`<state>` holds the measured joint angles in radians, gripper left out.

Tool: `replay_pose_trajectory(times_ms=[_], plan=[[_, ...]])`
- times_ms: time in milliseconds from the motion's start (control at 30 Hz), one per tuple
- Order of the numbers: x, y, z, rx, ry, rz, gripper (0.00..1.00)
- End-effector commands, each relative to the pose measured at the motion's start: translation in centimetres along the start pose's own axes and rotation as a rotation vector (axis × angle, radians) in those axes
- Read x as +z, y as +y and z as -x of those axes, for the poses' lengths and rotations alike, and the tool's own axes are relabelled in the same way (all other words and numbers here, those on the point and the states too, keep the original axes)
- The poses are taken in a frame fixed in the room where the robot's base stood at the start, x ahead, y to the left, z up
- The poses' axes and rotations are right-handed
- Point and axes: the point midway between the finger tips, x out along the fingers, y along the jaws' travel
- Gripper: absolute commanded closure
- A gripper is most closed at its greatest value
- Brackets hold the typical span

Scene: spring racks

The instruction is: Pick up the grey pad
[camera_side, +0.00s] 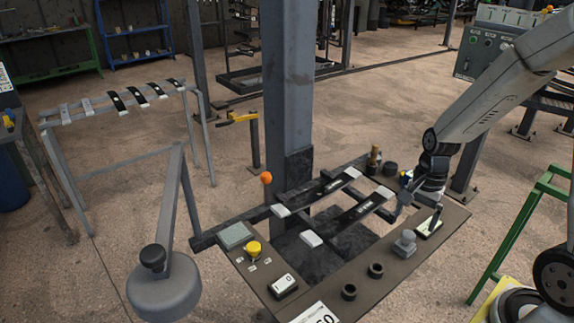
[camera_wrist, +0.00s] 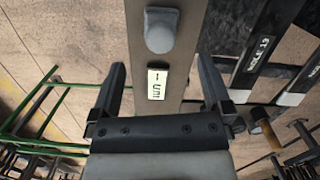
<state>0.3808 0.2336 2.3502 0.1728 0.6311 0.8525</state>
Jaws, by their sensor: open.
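A flat grey square pad (camera_side: 235,235) lies on the left corner of the dark workboard (camera_side: 330,272) in the side view. A separate small grey block with a rounded top (camera_side: 404,242) stands near the board's right edge. This block also shows at the top of the wrist view (camera_wrist: 163,30), ahead of the fingers. My gripper (camera_side: 420,208) is above the right end of the board, pointing down, far from the flat pad. In the wrist view my gripper (camera_wrist: 163,65) is open with nothing between its fingers. A white label (camera_wrist: 157,84) lies on the board below it.
Dark bars with white ends (camera_side: 352,215) cross the frame behind the board. A yellow knob (camera_side: 253,249), a white counter box (camera_side: 283,286) and two dark rings (camera_side: 376,270) sit on the board. A grey column (camera_side: 288,90) rises behind. A green stand (camera_side: 520,225) is at right.

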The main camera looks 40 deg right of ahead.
Motion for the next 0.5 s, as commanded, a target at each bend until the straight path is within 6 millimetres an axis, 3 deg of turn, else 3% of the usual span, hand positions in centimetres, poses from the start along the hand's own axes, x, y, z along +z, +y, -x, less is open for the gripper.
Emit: replay_pose_trajectory(times_ms=[233, 500], plan=[[0.0, 0.0, -0.4, 0.001, -0.001, -0.002, 0.00], [0.0, 0.0, -2.2, 0.002, -0.001, 0.002, 0.00]])
